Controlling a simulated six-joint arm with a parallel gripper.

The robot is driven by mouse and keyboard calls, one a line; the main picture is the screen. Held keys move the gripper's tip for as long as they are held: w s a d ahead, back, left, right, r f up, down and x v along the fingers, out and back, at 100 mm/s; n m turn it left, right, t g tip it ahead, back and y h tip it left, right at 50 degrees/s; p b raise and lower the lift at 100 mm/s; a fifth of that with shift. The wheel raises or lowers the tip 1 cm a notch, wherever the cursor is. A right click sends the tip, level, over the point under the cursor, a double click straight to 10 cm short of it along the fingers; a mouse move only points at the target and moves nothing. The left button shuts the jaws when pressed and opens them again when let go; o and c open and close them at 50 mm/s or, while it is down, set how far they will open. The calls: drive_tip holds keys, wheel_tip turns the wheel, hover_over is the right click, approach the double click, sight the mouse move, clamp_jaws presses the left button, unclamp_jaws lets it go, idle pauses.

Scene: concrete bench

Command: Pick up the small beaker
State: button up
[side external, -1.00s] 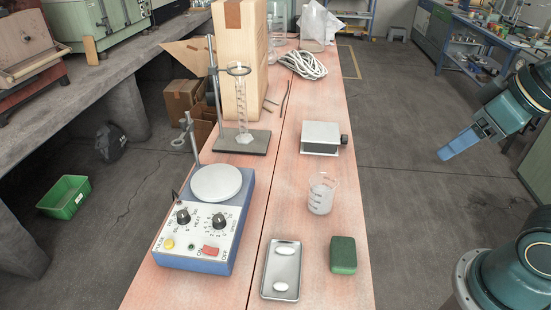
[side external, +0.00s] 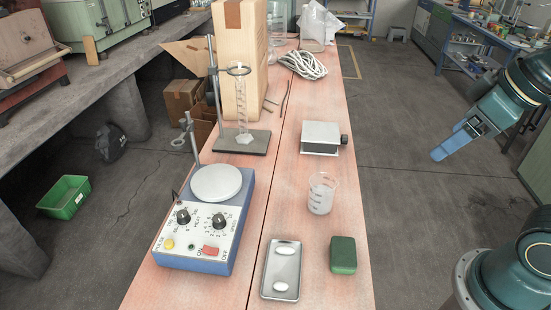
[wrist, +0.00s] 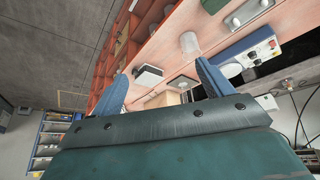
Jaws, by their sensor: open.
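The small beaker (side external: 321,194) is clear glass with dark markings and whitish contents or frosting. It stands upright on the bench, between the grey lab jack and the green block. In the wrist view the beaker (wrist: 189,43) shows as a pale cylinder beyond my fingers. My gripper (side external: 437,155) is off the bench's right edge, in the air, apart from the beaker. Its blue fingers are spread and empty in the wrist view (wrist: 160,76).
A lab jack (side external: 321,138) stands behind the beaker. A green block (side external: 343,255) and a metal tray (side external: 268,268) with two white pieces lie in front. A blue hotplate (side external: 206,222) is to the left, with a clamp stand (side external: 256,142) behind it.

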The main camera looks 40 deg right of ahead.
drive_tip(key=w+a+f+n+g, duration=0.2)
drive_tip(key=w+a+n+g, duration=0.15)
drive_tip(key=w+n, duration=0.6)
drive_tip(key=n+g, duration=0.2)
drive_tip(key=n, duration=0.6)
approach(321, 195)
drive_tip(key=w+d, duration=0.2)
drive_tip(key=shift+s+d+r+m, duration=0.1)
drive_tip(key=shift+r+m, duration=0.15)
drive_tip(key=shift+f, duration=4.3)
drive_tip(key=shift+f, duration=0.1)
drive_tip(key=shift+d+f, duration=0.1)
drive_tip(key=shift+f, duration=2.4)
